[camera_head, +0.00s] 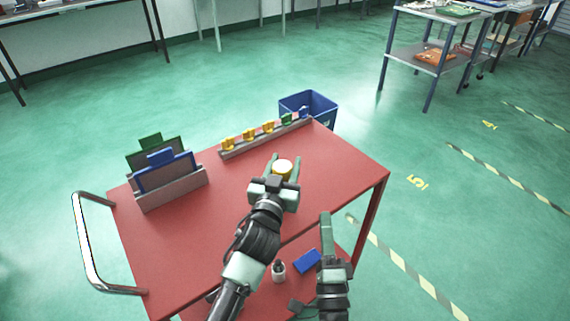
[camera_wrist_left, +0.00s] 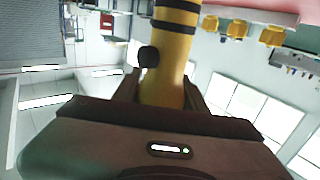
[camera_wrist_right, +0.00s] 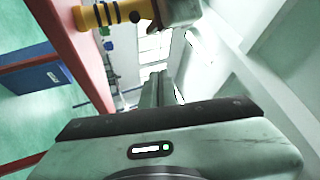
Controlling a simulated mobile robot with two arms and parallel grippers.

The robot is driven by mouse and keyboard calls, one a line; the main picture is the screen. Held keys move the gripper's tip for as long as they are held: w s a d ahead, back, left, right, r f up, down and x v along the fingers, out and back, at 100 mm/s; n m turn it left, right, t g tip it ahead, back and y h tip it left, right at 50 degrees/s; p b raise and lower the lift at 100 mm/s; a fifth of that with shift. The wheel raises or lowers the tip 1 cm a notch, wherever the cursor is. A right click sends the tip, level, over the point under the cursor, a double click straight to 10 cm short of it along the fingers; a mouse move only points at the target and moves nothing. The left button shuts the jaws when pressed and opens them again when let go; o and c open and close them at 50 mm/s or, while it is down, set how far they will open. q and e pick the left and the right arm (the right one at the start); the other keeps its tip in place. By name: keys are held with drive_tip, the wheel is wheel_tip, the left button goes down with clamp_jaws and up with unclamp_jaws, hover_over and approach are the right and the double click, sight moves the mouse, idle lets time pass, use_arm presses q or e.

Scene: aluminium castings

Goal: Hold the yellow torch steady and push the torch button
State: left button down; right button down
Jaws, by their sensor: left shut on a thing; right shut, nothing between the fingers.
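The yellow torch (camera_head: 283,168) is above the red trolley top, its round pale end facing up in the head view. My left gripper (camera_head: 282,172) is shut around it, one finger on each side. The left wrist view shows the torch's yellow body (camera_wrist_left: 172,50) with black bands and a round black button (camera_wrist_left: 148,56) on its side. The right wrist view also shows the torch (camera_wrist_right: 110,14) and button (camera_wrist_right: 135,16). My right gripper (camera_head: 326,216) is shut and empty by the trolley's near edge, apart from the torch.
The red trolley top (camera_head: 220,210) carries a rack (camera_head: 172,187) with green and blue plates and a rail (camera_head: 262,139) of small coloured pieces. A blue bin (camera_head: 310,105) stands behind. A white bottle (camera_head: 279,272) and blue box (camera_head: 307,261) are on the lower shelf.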

drive_tip(key=shift+w+a+r+m+t+h, duration=0.15)
drive_tip(key=shift+w+a+m+h, duration=0.25)
drive_tip(key=shift+w+a+m, duration=0.95)
drive_tip(key=shift+w+a+r+m+t+h, duration=0.1)
drive_tip(key=shift+w+a+m+t+h, duration=0.25)
drive_tip(key=shift+w+a+m, duration=0.95)
drive_tip(key=shift+w+a+n, duration=0.35)
drive_tip(key=shift+a, duration=0.1)
drive_tip(key=shift+w, duration=0.1)
drive_tip(key=shift+w+a, duration=0.1)
drive_tip(key=shift+a, duration=0.05)
